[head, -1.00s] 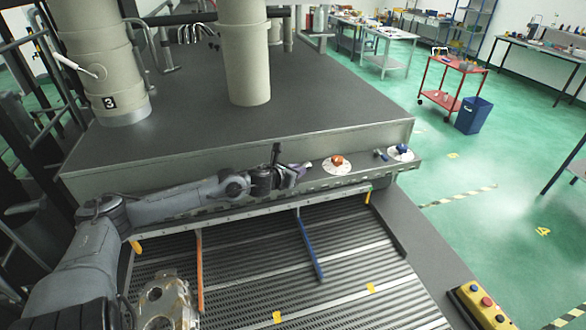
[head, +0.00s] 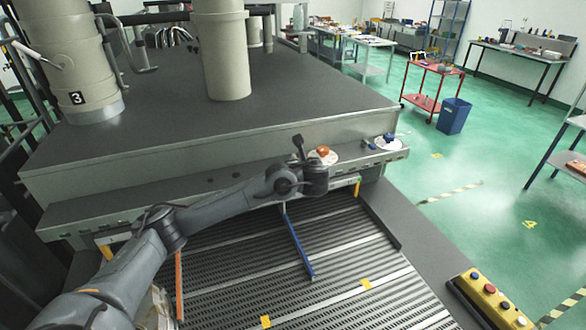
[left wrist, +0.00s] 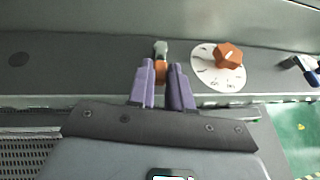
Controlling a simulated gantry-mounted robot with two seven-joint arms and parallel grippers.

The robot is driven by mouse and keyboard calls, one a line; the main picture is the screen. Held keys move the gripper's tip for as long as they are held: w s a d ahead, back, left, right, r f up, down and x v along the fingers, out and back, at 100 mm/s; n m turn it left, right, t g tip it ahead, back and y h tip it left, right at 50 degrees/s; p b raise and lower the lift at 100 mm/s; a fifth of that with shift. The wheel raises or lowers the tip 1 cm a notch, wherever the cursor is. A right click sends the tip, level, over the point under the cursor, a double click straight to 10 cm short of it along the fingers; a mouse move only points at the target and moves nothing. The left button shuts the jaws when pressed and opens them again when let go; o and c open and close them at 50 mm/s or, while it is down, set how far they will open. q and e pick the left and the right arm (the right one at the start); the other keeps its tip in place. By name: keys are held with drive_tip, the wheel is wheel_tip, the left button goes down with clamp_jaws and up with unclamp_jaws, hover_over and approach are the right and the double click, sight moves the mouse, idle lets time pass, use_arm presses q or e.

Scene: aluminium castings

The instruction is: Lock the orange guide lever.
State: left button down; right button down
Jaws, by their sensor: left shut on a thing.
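The orange guide lever (left wrist: 161,72) has a grey tip and stands on the grey ledge in the left wrist view. My left gripper (left wrist: 163,72) has purple fingers, shut on this lever from either side. The lever's lower part is hidden between them. In the head view my left gripper (head: 315,180) is at the front ledge, just below and left of the orange knob; its fingers and the lever are hidden there. My right gripper is not in view.
An orange knob (left wrist: 229,56) on a white dial is close right of the lever. Farther right are a blue lever (left wrist: 300,68) and a blue knob (head: 390,137). Below the ledge lies a slatted conveyor with an orange rail (head: 179,283) and a blue rail (head: 298,245).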

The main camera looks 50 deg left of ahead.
use_arm(q)
drive_tip(key=shift+w+d+f+n+g+y, duration=0.15)
drive_tip(key=shift+w+n+g, duration=0.15)
drive_tip(key=shift+n+g, duration=0.25)
drive_tip(key=shift+w+d+n+g+y, duration=0.15)
drive_tip(key=shift+w+n+g, duration=0.2)
drive_tip(key=shift+g, duration=0.3)
drive_tip(key=shift+a, duration=0.1)
drive_tip(key=c, duration=1)
unclamp_jaws()
drive_tip(key=shift+c, duration=0.2)
drive_tip(key=v, duration=1.1)
